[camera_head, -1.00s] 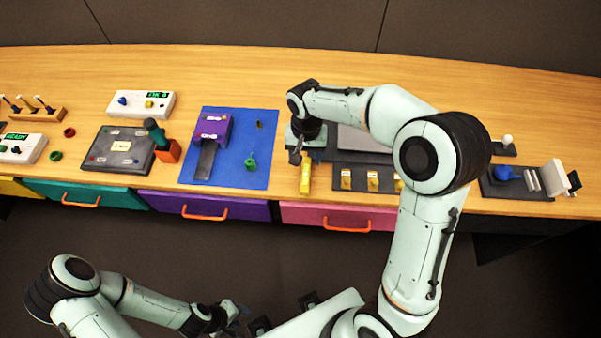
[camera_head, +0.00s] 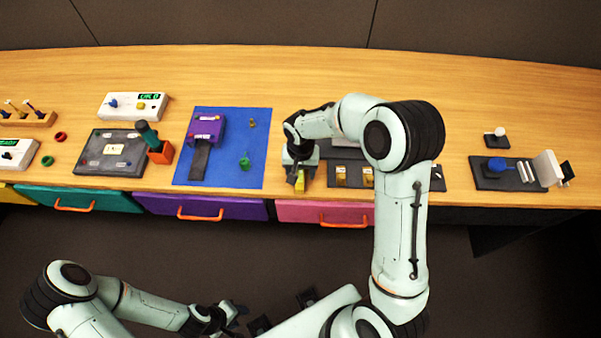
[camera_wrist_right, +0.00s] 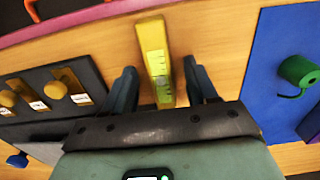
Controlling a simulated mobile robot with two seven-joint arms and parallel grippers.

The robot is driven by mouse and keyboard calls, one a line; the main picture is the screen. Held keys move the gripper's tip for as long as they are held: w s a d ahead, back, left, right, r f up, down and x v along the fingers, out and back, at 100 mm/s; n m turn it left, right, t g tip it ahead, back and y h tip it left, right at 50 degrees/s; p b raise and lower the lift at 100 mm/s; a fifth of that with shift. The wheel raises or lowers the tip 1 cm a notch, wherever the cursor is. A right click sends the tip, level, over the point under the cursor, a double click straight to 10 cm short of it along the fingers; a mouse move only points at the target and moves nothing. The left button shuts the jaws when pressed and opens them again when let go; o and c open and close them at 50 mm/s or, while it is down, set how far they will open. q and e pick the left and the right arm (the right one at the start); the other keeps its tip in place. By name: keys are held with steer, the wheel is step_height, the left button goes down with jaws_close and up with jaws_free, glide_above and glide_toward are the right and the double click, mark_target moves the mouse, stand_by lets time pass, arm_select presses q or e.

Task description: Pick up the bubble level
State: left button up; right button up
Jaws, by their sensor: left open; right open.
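The bubble level is a yellow bar (camera_head: 300,186) on the wooden table near its front edge, mostly hidden under my right gripper in the head view. In the right wrist view the yellow level (camera_wrist_right: 153,45) lies lengthwise between my two dark fingers. My right gripper (camera_wrist_right: 160,68) is open, with one finger on each side of the level and a visible gap to each. In the head view my right gripper (camera_head: 299,180) is over the level. My left gripper (camera_head: 235,318) is open and empty, low in front of the table, far from the level.
A dark panel with yellow switches (camera_wrist_right: 55,90) lies beside the level. A blue mat (camera_head: 258,150) with a green spool (camera_wrist_right: 300,70) lies on its other side. A pink drawer (camera_head: 292,212) with an orange handle is below the table edge.

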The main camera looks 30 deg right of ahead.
jaws_close()
steer(key=shift+r, duration=0.1)
